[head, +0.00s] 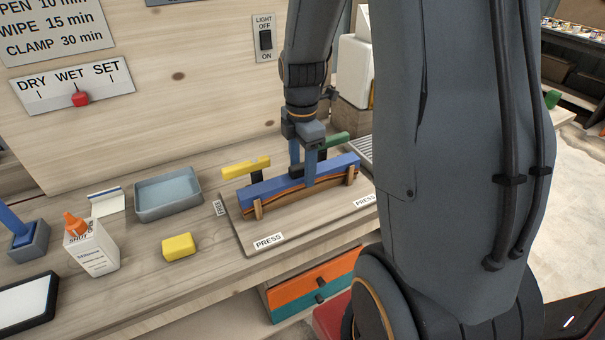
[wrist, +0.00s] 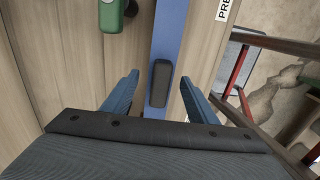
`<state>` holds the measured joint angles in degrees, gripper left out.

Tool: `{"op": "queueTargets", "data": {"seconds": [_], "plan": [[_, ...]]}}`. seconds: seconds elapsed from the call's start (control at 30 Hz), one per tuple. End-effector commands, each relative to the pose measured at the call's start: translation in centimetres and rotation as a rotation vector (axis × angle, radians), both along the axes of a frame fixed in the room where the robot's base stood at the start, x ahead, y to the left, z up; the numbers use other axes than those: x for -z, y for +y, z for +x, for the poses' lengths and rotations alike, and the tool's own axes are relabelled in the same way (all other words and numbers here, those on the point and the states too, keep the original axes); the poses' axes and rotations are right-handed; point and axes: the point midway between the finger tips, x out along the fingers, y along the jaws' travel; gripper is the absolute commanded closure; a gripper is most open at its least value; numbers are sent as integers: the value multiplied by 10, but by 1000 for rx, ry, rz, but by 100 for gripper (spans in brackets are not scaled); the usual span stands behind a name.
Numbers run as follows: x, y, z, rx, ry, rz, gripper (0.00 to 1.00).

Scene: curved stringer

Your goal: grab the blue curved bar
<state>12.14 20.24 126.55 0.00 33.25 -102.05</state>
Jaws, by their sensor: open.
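The blue bar (head: 262,188) lies on top of a curved wooden form (head: 257,209) on a board on the bench. It also shows in the wrist view (wrist: 170,30), running up the picture with a dark grip (wrist: 160,83) on its top. My gripper (head: 302,178) is open over the middle of the bar. In the wrist view my gripper (wrist: 160,79) has one finger on each side of the bar and dark grip, with gaps between. My fingers hide part of the bar in the head view.
A yellow clamp (head: 246,168) and a green clamp (head: 334,141) stand behind the bar. A blue-grey tray (head: 168,196), a yellow block (head: 179,247) and a glue bottle (head: 91,247) are to the left. A wooden panel with a light switch (head: 265,39) rises behind.

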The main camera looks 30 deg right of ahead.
Motion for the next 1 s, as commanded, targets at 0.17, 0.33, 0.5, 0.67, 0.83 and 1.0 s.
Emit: {"op": "queueTargets", "data": {"seconds": [0.17,0.33,0.5,0.67,0.83,1.0], "plan": [[1,-1,0,2,-1,0,47],[1,-1,0,2,-1,0,64],[1,-1,0,2,-1,0,92],[1,-1,0,2,-1,0,97],[-3,-1,1,2,-3,-1,97],[-25,-1,2,2,-7,-1,97]]}}
